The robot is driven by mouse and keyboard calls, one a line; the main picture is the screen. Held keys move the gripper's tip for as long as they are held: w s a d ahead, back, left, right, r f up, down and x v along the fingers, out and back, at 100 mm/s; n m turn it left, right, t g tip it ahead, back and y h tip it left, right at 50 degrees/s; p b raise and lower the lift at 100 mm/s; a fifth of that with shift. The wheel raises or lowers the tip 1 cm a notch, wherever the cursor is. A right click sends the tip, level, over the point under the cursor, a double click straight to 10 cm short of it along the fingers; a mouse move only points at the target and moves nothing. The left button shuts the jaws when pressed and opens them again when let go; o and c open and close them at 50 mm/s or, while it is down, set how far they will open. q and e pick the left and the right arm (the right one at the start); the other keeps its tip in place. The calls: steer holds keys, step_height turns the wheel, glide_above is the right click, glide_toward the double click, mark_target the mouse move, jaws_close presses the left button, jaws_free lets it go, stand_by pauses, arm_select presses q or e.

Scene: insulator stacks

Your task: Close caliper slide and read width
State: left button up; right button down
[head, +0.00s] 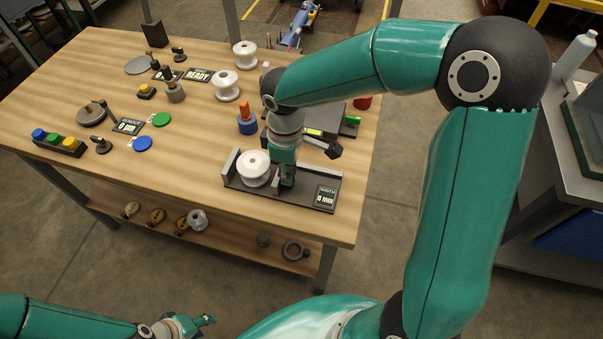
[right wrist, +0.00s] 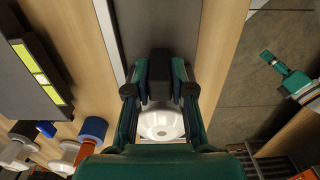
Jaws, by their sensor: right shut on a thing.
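The caliper is a dark base (head: 262,188) near the table's front right corner, with an upright jaw (head: 231,162) at its left end. A white ribbed insulator (head: 254,168) stands on it beside that jaw; part of it shows in the right wrist view (right wrist: 160,126). A plate marked WIDTH (head: 326,196) appears to read 0 mm. My right gripper (head: 285,182) points down just right of the insulator. In the right wrist view its fingers (right wrist: 166,92) are shut on the dark caliper slide (right wrist: 160,70). My left gripper (head: 206,321) is off the table at the bottom; its finger state is unclear.
Behind the caliper stand an orange and blue piece (head: 246,120) and a dark box (head: 325,116). Two more white insulators (head: 227,86) (head: 245,55) stand further back. A button box (head: 58,143) and coloured discs (head: 143,144) lie left. The table front between is clear.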

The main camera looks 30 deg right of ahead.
steer(key=shift+w+a+r+p, duration=0.1)
steer(key=shift+w+a+p, duration=0.1)
steer(key=shift+w+a, duration=0.45)
steer(key=shift+w+a+p, duration=0.15)
steer(key=shift+w+a, duration=0.25)
steer(key=shift+w, duration=0.3)
stand_by(0.6)
steer(key=c, duration=0.9)
jaws_free()
step_height(320, 180, up, 7)
steer(key=p, duration=0.5)
steer(key=shift+s, duration=0.1)
